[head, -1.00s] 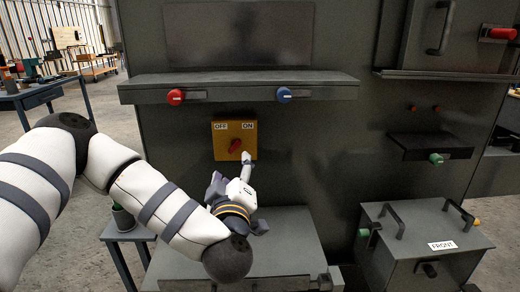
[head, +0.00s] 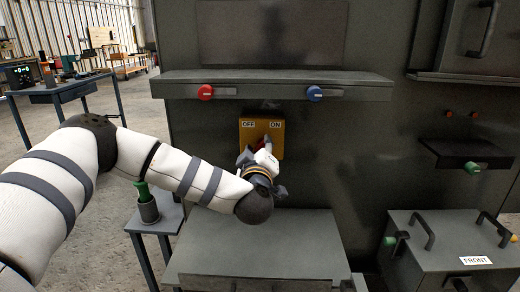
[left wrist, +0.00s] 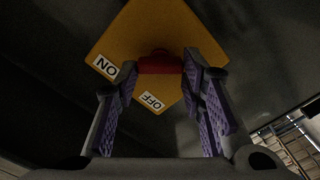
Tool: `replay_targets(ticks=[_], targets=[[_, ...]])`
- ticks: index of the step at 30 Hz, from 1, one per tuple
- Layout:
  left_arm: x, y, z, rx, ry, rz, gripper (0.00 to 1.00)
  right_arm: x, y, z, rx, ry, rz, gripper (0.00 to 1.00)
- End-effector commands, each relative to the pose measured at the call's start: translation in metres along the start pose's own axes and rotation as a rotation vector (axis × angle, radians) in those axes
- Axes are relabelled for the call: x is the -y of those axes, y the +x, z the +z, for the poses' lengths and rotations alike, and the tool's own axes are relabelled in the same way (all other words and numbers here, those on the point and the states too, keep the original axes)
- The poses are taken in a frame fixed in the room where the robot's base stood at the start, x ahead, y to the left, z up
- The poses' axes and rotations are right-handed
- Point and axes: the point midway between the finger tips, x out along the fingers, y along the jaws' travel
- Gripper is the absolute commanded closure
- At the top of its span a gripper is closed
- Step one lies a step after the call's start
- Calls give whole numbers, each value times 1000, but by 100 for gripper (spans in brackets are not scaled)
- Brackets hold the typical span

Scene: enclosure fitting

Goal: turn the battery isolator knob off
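The red battery isolator knob (left wrist: 160,64) sits on a yellow plate (left wrist: 165,28) with OFF and ON labels. In the head view the plate (head: 247,140) is on the dark enclosure wall below the shelf, and my gripper partly hides the knob. My left gripper (head: 262,148) is at the knob. In the left wrist view its purple-padded fingers (left wrist: 160,72) are spread wide, with the knob between or just beyond the tips. I cannot tell whether they touch it. My right gripper is not in view.
A shelf (head: 270,77) with a red knob (head: 206,92) and a blue knob (head: 314,93) juts out above the plate. A grey bench top (head: 260,245) lies below. A FRONT-labelled box (head: 440,235) stands at right. A small side table (head: 165,220) holds a pot.

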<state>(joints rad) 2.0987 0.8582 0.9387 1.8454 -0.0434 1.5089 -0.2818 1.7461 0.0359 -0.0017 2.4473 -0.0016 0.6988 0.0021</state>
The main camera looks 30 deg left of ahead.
Motion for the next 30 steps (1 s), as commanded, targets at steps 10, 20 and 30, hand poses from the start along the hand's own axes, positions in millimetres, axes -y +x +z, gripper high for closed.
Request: replay_targets(ticks=[10, 20, 30], targets=[[0, 0, 0, 0, -25, 1, 91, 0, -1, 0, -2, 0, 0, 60], [-1, 0, -1, -1, -230, 3, 91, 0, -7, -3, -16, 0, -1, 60], [1, 0, 0, 0, -552, 2, 91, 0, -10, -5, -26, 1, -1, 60]])
